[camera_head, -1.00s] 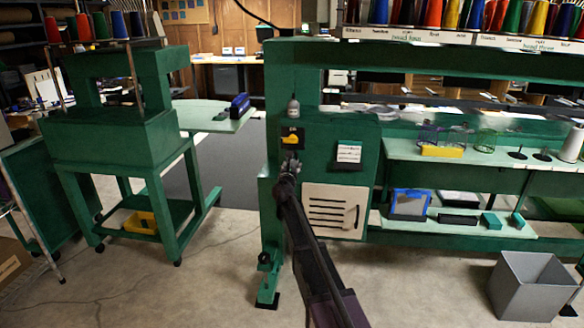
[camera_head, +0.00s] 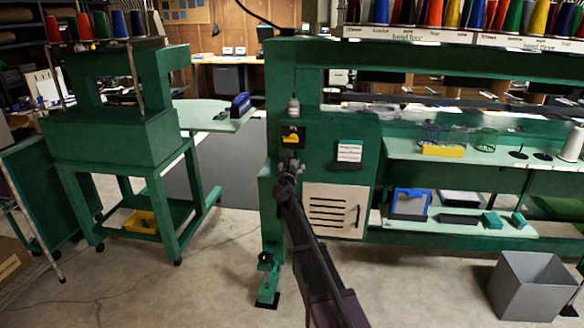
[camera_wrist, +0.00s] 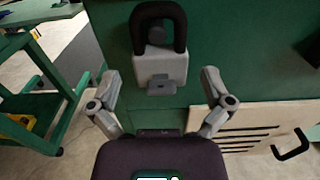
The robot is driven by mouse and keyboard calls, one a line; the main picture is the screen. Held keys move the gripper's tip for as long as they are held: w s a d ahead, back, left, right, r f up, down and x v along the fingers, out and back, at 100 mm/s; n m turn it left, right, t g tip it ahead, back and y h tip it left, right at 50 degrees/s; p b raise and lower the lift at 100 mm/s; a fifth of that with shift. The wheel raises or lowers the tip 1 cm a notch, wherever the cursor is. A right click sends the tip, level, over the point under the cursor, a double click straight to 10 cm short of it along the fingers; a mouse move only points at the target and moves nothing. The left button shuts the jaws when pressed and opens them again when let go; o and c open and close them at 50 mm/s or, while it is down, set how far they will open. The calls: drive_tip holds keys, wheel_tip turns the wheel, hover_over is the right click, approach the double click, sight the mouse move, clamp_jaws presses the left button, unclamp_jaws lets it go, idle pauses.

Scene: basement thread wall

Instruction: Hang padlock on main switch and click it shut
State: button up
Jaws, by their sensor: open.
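The main switch (camera_head: 291,137) is a black and yellow block on the green panel, seen in the head view. A padlock (camera_wrist: 160,69) with a pale grey body and a black shackle stands upright just ahead of my gripper in the wrist view. A dark round part shows inside the shackle loop. Whether the shackle is around part of the switch, or fully shut, I cannot tell. My gripper (camera_wrist: 162,78) is open, one finger on each side below the padlock, with gaps between. In the head view my gripper (camera_head: 289,163) is just below the switch.
A grey bulb-shaped fitting (camera_head: 293,106) is above the switch. A label card (camera_head: 348,152) and a louvred cover (camera_head: 334,209) with a dark handle are to the right. A green wheeled stand (camera_head: 125,150) is at left; a grey bin (camera_head: 532,285) is on the floor.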

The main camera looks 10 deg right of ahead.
drive_tip(key=shift+s, duration=0.15)
drive_tip(key=v, duration=1.1)
drive_tip(key=shift+s, duration=0.3)
drive_tip(key=shift+a, duration=0.15)
drive_tip(key=s+d+f+m+g+h, duration=0.1)
drive_tip(key=s+d+f+m+g, duration=0.45)
drive_tip(key=s+m, duration=0.35)
drive_tip(key=s+d+f+m+g+h, duration=0.1)
drive_tip(key=s+d+f+m+g, duration=0.45)
drive_tip(key=m, duration=0.55)
drive_tip(key=s+a+f+m+g+y, duration=0.35)
drive_tip(key=s+m, duration=0.25)
drive_tip(key=s, duration=0.4)
drive_tip(key=s+a+f+m+g+y, duration=0.35)
drive_tip(key=s+m, duration=0.25)
drive_tip(key=s, duration=0.4)
wheel_tip(320, 180, up, 23)
drive_tip(key=p, duration=2.3)
drive_tip(key=shift+t+y, duration=0.3)
drive_tip(key=shift+t, duration=0.1)
drive_tip(key=shift+a+f, duration=0.1)
drive_tip(key=shift+a, duration=0.05)
